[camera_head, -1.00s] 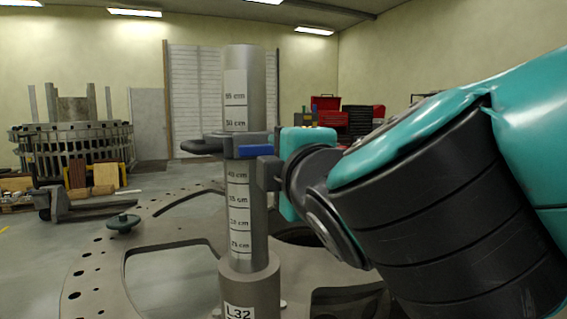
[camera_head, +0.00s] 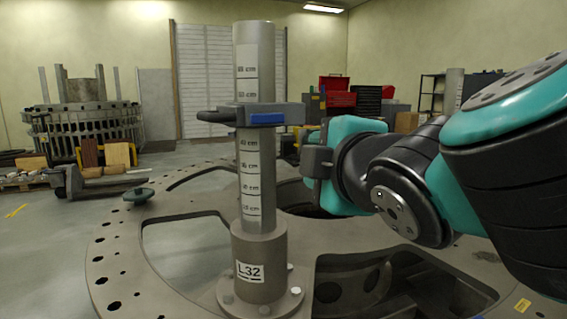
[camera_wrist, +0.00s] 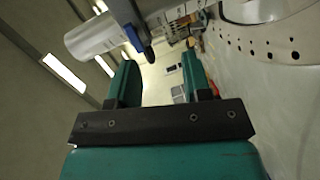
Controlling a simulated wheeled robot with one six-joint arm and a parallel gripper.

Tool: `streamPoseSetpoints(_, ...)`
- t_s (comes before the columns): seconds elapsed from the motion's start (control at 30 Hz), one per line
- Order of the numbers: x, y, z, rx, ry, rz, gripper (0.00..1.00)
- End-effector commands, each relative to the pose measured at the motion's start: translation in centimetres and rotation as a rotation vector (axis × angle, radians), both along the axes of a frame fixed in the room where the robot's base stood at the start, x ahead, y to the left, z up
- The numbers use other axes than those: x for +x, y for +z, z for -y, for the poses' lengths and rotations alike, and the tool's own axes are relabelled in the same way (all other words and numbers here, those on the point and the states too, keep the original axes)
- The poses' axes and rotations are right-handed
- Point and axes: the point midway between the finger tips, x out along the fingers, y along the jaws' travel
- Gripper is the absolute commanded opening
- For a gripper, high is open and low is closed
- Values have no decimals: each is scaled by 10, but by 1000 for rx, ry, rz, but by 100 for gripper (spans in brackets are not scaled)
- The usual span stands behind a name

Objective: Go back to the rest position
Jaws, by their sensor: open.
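My gripper (camera_head: 345,165) is to the right of the grey post (camera_head: 258,185), a little below the level of its clamp, with a visible gap between them. In the wrist view its two teal fingers (camera_wrist: 160,82) stand apart with nothing between them. The post stands upright in a flanged socket labelled L32 and carries printed cm marks. A grey clamp (camera_head: 287,110) with a blue part and a dark handle sits around its upper part. In the wrist view the post (camera_wrist: 92,37) lies beyond the fingers at the upper left.
The large round plate (camera_head: 125,265) with cut-outs and holes spreads under the post. A pallet truck (camera_head: 95,180) stands at left. Red and black tool cabinets (camera_head: 338,92) are behind.

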Motion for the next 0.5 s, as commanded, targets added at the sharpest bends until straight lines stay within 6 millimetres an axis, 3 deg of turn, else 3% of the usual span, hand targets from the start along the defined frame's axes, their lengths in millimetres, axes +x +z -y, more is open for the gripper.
streamPoseSetpoints(0.13,-4,-76,36,235,-122,-423,45)
streamPoseSetpoints(0.23,-32,-122,53,406,-232,-745,45)
streamPoseSetpoints(0.33,-71,-152,63,542,-346,-1034,45)
streamPoseSetpoints(0.5,-131,-168,70,665,-497,-1377,45)
